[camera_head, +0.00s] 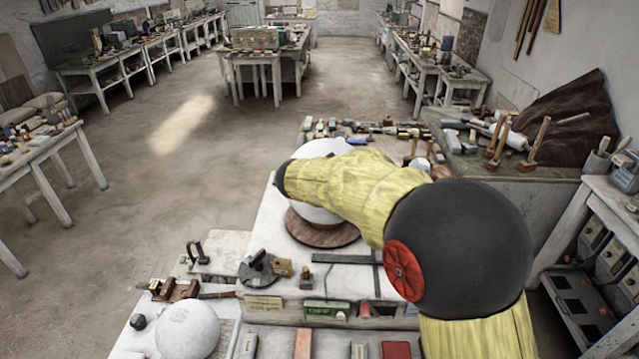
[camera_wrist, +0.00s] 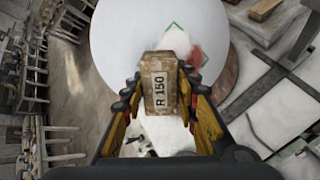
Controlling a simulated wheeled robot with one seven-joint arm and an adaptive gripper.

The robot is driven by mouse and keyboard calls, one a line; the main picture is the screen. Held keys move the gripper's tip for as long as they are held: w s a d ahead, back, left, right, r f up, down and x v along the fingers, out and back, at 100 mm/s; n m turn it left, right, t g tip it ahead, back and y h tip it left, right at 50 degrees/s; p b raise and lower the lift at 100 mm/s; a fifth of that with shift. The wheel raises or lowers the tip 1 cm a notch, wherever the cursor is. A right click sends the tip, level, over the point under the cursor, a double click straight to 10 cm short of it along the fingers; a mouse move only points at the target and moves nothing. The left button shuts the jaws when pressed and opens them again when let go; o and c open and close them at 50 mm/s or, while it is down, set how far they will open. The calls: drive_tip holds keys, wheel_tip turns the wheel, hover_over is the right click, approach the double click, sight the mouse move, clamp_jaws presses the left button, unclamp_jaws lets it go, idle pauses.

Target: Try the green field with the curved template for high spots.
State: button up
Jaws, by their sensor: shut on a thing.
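My gripper (camera_wrist: 160,92) is shut on a brown block labelled R 150 (camera_wrist: 160,86), apparently the curved template; its working edge is hard to make out. Behind the block, the large white plaster sphere (camera_wrist: 112,38) fills the top of the wrist view. A green outlined field (camera_wrist: 172,26) shows on it, partly hidden by the block, with a red patch (camera_wrist: 195,58) beside it. Whether the block touches the sphere I cannot tell. In the head view the sphere (camera_head: 322,148) sits on a round wooden stand (camera_head: 322,232), partly behind my arm; the gripper is hidden there.
A smaller white sphere (camera_head: 187,330) stands at the front left. Wooden mallets (camera_head: 535,145) and tools crowd the right bench. Open floor (camera_head: 170,190) lies to the left.

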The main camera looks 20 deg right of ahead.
drive_tip(key=shift+s+a+f, duration=0.1)
drive_tip(key=shift+a+f, duration=0.1)
drive_tip(key=shift+w+d+r+p, duration=0.15)
drive_tip(key=shift+d+r+p, duration=0.5)
drive_tip(key=shift+d, duration=0.2)
drive_tip(key=shift+w+d+r+p, duration=0.15)
drive_tip(key=shift+d+r+p, duration=0.4)
drive_tip(key=shift+d+r, duration=0.2)
drive_tip(key=shift+a+f+b, duration=0.4)
drive_tip(key=shift+f+b, duration=0.2)
drive_tip(key=shift+s+a+f+b, duration=0.15)
drive_tip(key=shift+a+f+b, duration=0.35)
drive_tip(key=shift+a, duration=0.1)
drive_tip(key=shift+s+a+f+b, duration=0.15)
drive_tip(key=shift+a+f+b, duration=0.2)
drive_tip(key=shift+a+b, duration=0.2)
drive_tip(key=shift+d+r+p, duration=0.4)
drive_tip(key=shift+r+p, duration=0.3)
drive_tip(key=shift+r, duration=0.05)
drive_tip(key=shift+s+d+r, duration=0.25)
drive_tip(key=shift+s+r, duration=0.05)
drive_tip(key=shift+r, duration=0.1)
